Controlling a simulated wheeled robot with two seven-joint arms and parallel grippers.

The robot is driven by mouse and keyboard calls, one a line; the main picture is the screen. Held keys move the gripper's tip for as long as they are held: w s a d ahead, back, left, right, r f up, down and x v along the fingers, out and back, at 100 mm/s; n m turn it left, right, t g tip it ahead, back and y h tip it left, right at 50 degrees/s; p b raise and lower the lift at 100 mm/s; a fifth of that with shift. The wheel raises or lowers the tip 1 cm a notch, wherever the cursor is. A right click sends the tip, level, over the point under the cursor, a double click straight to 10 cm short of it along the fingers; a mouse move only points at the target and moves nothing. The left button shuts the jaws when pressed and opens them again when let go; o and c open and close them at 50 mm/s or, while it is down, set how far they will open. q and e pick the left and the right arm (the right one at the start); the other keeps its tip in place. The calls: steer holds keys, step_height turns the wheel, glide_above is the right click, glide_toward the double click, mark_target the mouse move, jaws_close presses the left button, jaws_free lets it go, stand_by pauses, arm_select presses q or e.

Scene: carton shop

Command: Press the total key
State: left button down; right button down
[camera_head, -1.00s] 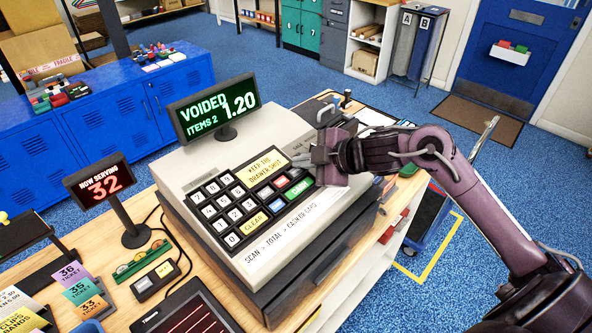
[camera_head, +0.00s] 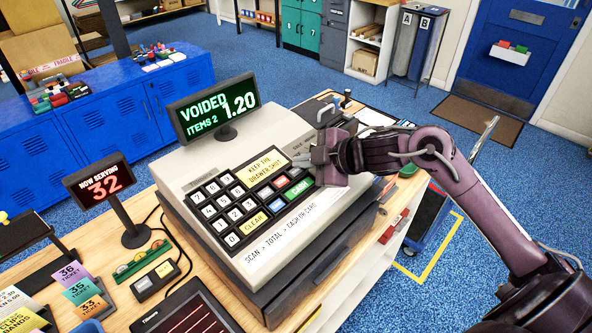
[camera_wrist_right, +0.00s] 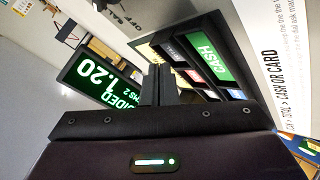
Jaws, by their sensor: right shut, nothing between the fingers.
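The cash register (camera_head: 290,226) stands on the wooden counter. Its keypad has white number keys, a yellow CLEAR key (camera_head: 253,225), a green CASH key (camera_head: 299,188), and red, blue and dark keys beside it. In the right wrist view the CASH key (camera_wrist_right: 208,50) lies right of the fingers, with a dark key (camera_wrist_right: 173,49) beside it; its small label is hard to read. My right gripper (camera_head: 304,160) is shut and empty, over the upper right of the keypad. It also shows in the wrist view (camera_wrist_right: 160,72). Touching cannot be told. My left gripper is out of view.
The register's display (camera_head: 216,108) reads VOIDED, ITEMS 2, 1.20. A yellow note (camera_head: 264,164) lies above the keys. A NOW SERVING sign (camera_head: 106,187) showing 32 stands left of the register. Ticket cards (camera_head: 80,290) and a dark panel (camera_head: 188,312) lie on the counter in front.

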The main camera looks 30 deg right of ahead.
steer(key=shift+w+f, duration=0.1)
steer(key=shift+f, duration=0.3)
steer(key=shift+f+b, duration=0.4)
steer(key=shift+b, duration=0.05)
stand_by(0.5)
steer(key=shift+r, duration=0.1)
steer(key=shift+r+p, duration=0.75)
steer(key=shift+p, duration=0.1)
steer(key=r+p, duration=0.2)
steer(key=s+r+p, duration=0.1)
steer(key=r+p, duration=0.1)
steer(key=shift+s+d+r, duration=0.15)
steer(key=shift+r, duration=0.25)
stand_by(0.6)
